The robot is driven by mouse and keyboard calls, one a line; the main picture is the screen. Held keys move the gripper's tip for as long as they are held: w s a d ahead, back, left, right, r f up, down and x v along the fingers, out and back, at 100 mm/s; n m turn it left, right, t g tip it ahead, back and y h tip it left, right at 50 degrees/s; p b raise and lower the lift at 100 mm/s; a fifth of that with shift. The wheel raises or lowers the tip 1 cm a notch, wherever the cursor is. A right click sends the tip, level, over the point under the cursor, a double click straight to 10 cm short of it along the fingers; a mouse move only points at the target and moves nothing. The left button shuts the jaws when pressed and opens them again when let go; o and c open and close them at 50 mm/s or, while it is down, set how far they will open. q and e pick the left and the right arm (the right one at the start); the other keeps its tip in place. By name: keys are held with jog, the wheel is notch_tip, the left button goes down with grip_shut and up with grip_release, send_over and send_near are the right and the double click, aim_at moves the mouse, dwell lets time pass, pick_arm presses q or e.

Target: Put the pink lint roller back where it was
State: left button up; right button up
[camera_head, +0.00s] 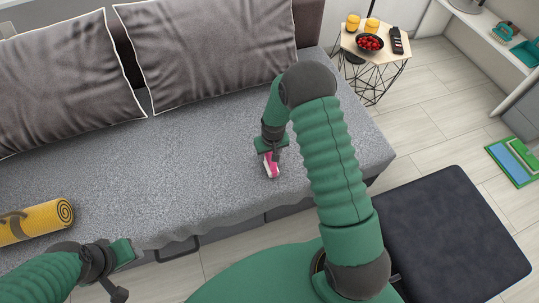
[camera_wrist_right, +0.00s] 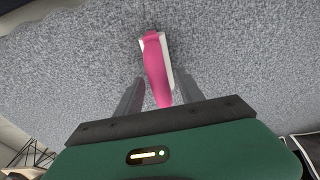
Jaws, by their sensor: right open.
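The pink lint roller (camera_head: 271,169) with a white head lies on the grey sofa seat (camera_head: 205,140), near its front edge. In the right wrist view the lint roller (camera_wrist_right: 155,62) has its pink handle pointing towards my gripper. My right gripper (camera_head: 273,153) is just above the roller with its fingers open. In the wrist view the fingers of this gripper (camera_wrist_right: 159,84) stand on either side of the handle, with gaps visible. My left gripper (camera_head: 119,272) is at the lower left, in front of the sofa edge; its jaw opening is not clear.
A rolled yellow mat (camera_head: 38,222) lies on the sofa's left. Two grey cushions (camera_head: 205,45) lean at the back. A dark ottoman (camera_head: 445,235) stands at right.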

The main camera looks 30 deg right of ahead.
jog(key=r+p, duration=0.1)
jog(key=r, duration=0.2)
jog(key=s+r, duration=0.1)
jog(key=r, duration=0.2)
jog(key=r+p, duration=0.1)
jog(key=r, duration=0.2)
jog(key=shift+s+a+r+p, duration=0.2)
jog(key=shift+r+p, duration=0.1)
jog(key=s+a+r+n+t, duration=0.1)
jog(key=s+a+r+n, duration=0.2)
jog(key=s+a+r, duration=1.1)
notch_tip(320, 180, up, 17)
jog(key=d+p, duration=0.2)
jog(key=p, duration=1.6)
jog(key=shift+s+d+r, duration=0.2)
jog(key=shift+s+d, duration=0.05)
jog(key=shift+d, duration=0.15)
